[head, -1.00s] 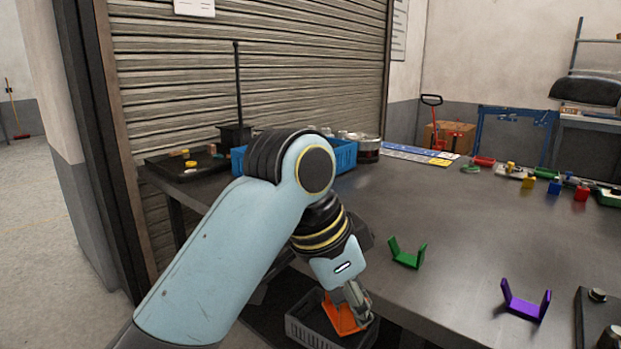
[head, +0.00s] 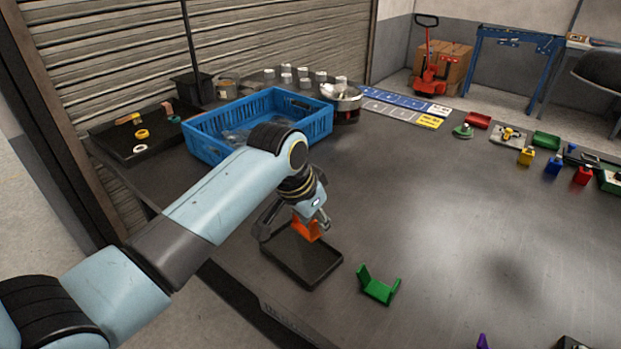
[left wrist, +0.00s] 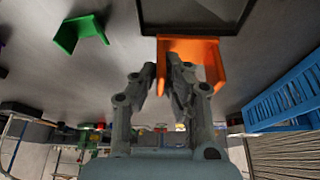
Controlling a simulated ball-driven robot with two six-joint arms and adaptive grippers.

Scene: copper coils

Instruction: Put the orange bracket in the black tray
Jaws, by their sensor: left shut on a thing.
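The orange bracket (head: 306,228) is held in the jaws of my left gripper (head: 318,222). In the left wrist view the jaws (left wrist: 168,68) are shut on one edge of the bracket (left wrist: 205,52). The black tray (head: 322,277) lies on the table just below and in front of the gripper in the head view. It looks empty. The tray's edge (left wrist: 146,30) shows beyond the bracket in the left wrist view. The bracket is at the tray's far side; the gap between them is hard to tell. My right gripper is out of view.
A green bracket (head: 377,287) stands right of the tray, and part of a purple one (head: 482,342) shows at the bottom edge. A blue crate (head: 215,150) stands behind my arm. Another dark tray (head: 108,143) holds tape rolls. The table's middle is clear.

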